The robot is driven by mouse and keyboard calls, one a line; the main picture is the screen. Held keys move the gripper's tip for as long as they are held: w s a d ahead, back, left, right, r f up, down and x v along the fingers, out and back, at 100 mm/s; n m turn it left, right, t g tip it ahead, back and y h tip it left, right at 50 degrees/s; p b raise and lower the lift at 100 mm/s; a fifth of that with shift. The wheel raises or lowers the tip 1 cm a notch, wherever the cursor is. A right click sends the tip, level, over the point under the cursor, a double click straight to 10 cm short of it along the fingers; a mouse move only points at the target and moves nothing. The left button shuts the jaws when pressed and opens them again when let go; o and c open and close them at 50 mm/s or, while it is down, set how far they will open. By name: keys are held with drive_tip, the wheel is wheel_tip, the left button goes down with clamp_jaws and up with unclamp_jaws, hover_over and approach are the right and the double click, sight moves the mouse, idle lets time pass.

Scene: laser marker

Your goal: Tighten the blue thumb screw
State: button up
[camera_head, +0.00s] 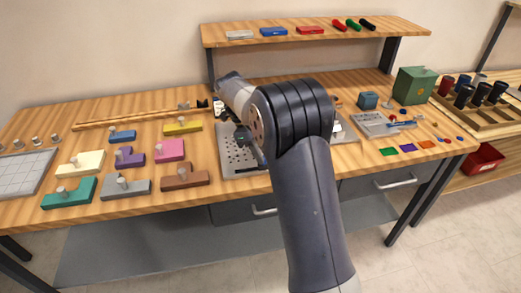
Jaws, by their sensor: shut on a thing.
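My gripper (242,136) is small and dark in the head view, just left of my arm's elbow. It points down over a grey perforated plate (240,160) at the middle of the bench. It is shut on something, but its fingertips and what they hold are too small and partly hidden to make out. I cannot pick out the blue thumb screw. My arm covers the area behind and to the right of the plate.
Coloured blocks with pegs, such as a teal one (69,193) and a brown one (185,177), stand on the left of the bench (235,190). A green box (414,86) and a grey tray (372,122) stand on the right. A raised shelf (320,40) runs along the back.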

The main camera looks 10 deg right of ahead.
drive_tip(key=o, duration=1)
drive_tip(key=v, duration=1)
drive_tip(key=shift+a+r+p, duration=0.1)
drive_tip(key=shift+r+p, duration=0.25)
drive_tip(key=shift+r, duration=0.05)
drive_tip(key=x, duration=1)
drive_tip(key=shift+f+b, duration=0.35)
